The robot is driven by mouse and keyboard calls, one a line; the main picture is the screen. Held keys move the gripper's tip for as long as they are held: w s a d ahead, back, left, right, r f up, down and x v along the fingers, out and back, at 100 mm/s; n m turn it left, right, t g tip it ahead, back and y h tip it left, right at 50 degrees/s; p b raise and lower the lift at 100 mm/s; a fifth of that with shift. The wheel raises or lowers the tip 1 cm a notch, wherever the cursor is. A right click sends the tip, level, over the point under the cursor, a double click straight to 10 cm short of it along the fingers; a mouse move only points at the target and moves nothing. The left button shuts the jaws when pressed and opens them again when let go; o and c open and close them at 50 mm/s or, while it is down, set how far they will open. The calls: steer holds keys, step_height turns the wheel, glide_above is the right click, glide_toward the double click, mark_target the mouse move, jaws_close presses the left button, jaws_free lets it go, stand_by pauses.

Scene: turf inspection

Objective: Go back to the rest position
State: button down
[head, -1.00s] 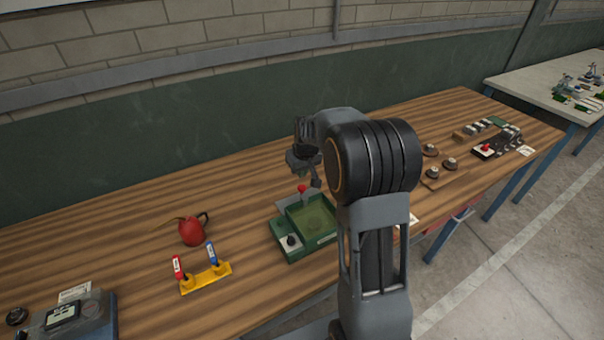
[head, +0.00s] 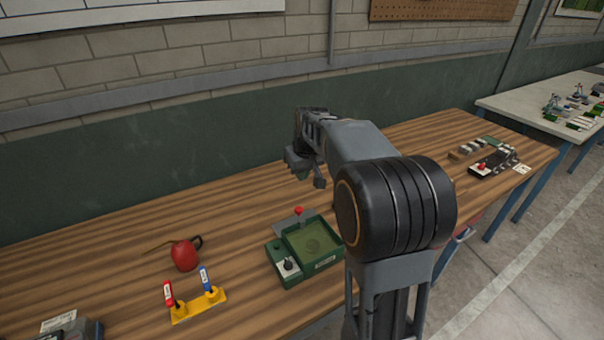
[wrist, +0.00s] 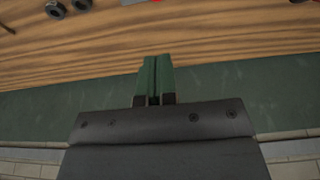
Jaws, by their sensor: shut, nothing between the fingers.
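My gripper (head: 312,180) hangs in the air above the wooden bench, behind and above the green tray device, in the head view. In the wrist view its two green fingers (wrist: 154,80) are together with nothing between them. My arm bends over the bench from the right. The green device (head: 310,250) has a red knob (head: 299,210) on a lever at its back and a dark knob (head: 289,264) on its left part. My gripper is apart from it.
A red watering can (head: 185,255) and a yellow stand (head: 198,305) with a red and a blue tag are at left. A switch box (head: 492,163) sits at the bench's right end. A green wall (head: 150,185) runs behind the wooden bench (head: 110,232). A pale table (head: 510,103) stands far right.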

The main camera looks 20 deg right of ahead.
steer(key=s+a, duration=0.4)
steer(key=s, duration=0.7)
steer(key=s+a+f+m+t, duration=0.1)
steer(key=s+a, duration=0.3)
steer(key=s, duration=0.7)
steer(key=shift+f, duration=0.25)
steer(key=shift+s+a, duration=0.1)
stand_by(0.6)
